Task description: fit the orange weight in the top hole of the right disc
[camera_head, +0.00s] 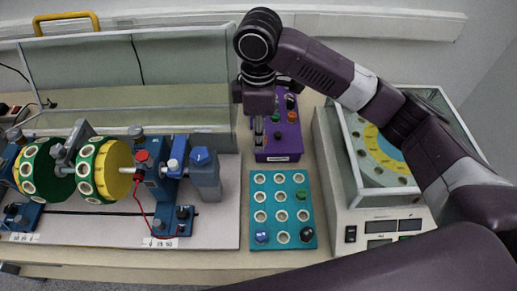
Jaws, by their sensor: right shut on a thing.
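The right disc (85,174), green-rimmed with a yellow face and pale round holes, sits on a horizontal shaft at the left. The left disc (29,171) is beside it on the same shaft. My right gripper (258,138) points down over the left part of a purple control box, far to the right of the discs. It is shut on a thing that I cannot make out. I cannot pick out the orange weight for certain. My left gripper is not in view.
The purple box (282,142) carries coloured buttons. A clear panel (180,62) stands behind the disc rig. A glass-walled device (333,208) with a yellow and teal dial is at the right.

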